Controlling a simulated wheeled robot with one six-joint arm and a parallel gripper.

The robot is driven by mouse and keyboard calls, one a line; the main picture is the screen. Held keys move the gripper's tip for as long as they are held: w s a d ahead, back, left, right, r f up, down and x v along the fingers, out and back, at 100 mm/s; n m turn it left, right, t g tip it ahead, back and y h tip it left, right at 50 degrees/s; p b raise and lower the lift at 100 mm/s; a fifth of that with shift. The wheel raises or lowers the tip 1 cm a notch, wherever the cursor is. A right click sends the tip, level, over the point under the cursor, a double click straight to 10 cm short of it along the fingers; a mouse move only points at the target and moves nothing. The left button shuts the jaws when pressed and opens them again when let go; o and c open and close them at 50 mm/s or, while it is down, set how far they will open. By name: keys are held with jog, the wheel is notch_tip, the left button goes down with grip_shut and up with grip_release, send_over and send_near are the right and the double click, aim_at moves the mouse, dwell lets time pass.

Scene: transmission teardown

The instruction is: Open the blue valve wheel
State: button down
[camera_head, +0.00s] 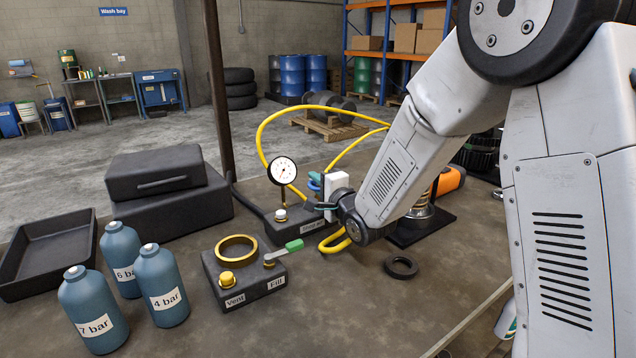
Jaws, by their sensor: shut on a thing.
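The blue valve wheel (314,177) shows as a small blue patch above the dark block labelled on its front (315,247), just right of the round dial gauge (282,170). My gripper (317,197) reaches in from the right at the wheel, its fingers pointing left. It is shut on the wheel, as far as the small view shows. Most of the wheel and the contact are hidden by the fingers and the white part beside them. How far the wheel is turned cannot be told.
A dark block with Vent and Fill labels (243,281), a brass ring and a green-handled lever stands in front. Blue bottles (168,299), an empty tray (45,262) and a black case (155,174) are left. A yellow hose (262,130) arches behind. A black ring (401,267) lies right.

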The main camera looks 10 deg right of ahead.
jog(key=shift+s+a+f+n+g+y, duration=0.1)
jog(key=shift+n+g+y, duration=0.65)
jog(key=shift+y, duration=0.4)
jog(key=shift+s+a+n+g+y, duration=0.1)
jog(key=shift+n+g+y, duration=0.45)
jog(key=shift+n+y, duration=0.5)
